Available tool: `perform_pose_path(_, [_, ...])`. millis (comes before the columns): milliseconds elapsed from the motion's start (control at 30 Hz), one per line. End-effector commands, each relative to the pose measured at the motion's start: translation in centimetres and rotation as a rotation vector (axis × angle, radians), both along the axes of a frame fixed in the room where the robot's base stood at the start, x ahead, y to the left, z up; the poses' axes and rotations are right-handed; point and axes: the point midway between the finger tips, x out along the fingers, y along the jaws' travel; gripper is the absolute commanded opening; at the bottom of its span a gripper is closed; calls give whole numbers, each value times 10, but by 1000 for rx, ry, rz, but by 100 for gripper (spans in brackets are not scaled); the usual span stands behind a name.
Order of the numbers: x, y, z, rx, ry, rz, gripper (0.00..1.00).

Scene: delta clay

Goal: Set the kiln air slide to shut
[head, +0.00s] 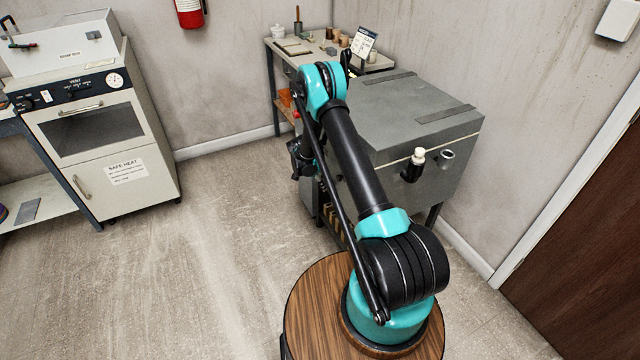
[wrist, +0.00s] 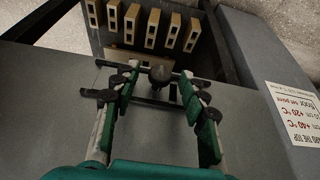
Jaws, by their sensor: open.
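The grey kiln (head: 405,115) stands against the back wall in the head view, with my arm reaching past its left side. In the wrist view a grey panel (wrist: 50,115) carries dark horizontal bars (wrist: 150,102), which look like the air slide. A dark rounded knob (wrist: 161,74) stands at these bars. My gripper (wrist: 158,82) is open, its fingers on either side of the knob with gaps showing. I cannot tell how deep the fingertips sit around it. The slide's position markings do not show. In the head view my gripper end (head: 301,158) is small and dark beside the kiln.
Several pale bricks (wrist: 152,30) lie on a dark shelf beyond the panel's edge. A printed card (wrist: 293,115) is on a grey surface at right. A bench (head: 283,47) with small pots stands behind the kiln. The floor (head: 220,220) at left is clear.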

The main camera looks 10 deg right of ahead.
Motion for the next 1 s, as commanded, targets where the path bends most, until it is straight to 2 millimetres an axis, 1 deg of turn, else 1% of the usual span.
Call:
perform_pose_path(133, [0,0,0,0,0,0,44])
perform_pose_path(167, [0,0,0,0,0,0,42])
perform_pose_path(500, [0,0,0,0,0,0,0])
perform_pose_path(833, [1,1,1,0,0,1,0])
perform_pose_path(1000, [11,4,0,0,-1,1,0])
